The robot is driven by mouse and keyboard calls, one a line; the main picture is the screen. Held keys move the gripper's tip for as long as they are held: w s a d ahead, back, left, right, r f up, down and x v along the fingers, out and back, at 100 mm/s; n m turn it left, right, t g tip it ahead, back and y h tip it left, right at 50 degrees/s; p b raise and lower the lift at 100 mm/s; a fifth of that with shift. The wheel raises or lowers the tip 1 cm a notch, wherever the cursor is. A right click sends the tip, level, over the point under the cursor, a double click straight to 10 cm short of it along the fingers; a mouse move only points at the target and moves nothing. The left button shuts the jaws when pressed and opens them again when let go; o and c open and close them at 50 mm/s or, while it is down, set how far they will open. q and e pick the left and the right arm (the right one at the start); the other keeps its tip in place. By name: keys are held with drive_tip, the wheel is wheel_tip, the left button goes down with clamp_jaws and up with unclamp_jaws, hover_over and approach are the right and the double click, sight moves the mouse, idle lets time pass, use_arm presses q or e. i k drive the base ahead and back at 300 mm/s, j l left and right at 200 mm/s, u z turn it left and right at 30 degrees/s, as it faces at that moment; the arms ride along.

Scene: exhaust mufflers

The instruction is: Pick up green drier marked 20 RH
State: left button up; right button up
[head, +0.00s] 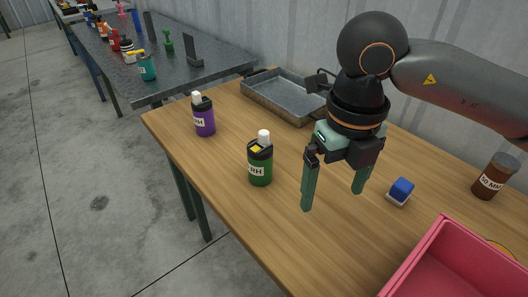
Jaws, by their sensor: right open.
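A green drier (261,168) with a black top and white cap stands upright on the wooden table. Its label shows "RH"; the number is turned out of sight. A purple bottle (204,117) of the same shape, also with "RH" on its label, stands behind it to the left. My right gripper (334,198) is open and empty, pointing down, to the right of the green drier and apart from it. My left gripper is not in view.
A grey metal tray (253,97) lies at the table's back. A blue and white block (401,191), a brown jar (494,177) and a pink bin (436,252) are at the right. A second table (213,67) with several items stands farther back.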

sight(260, 158)
drive_tip(key=i+j, duration=0.2)
drive_tip(key=j, duration=0.2)
drive_tip(key=i+j, duration=0.2)
drive_tip(key=j, duration=0.2)
drive_tip(key=i+j, duration=0.2)
drive_tip(key=j, duration=0.2)
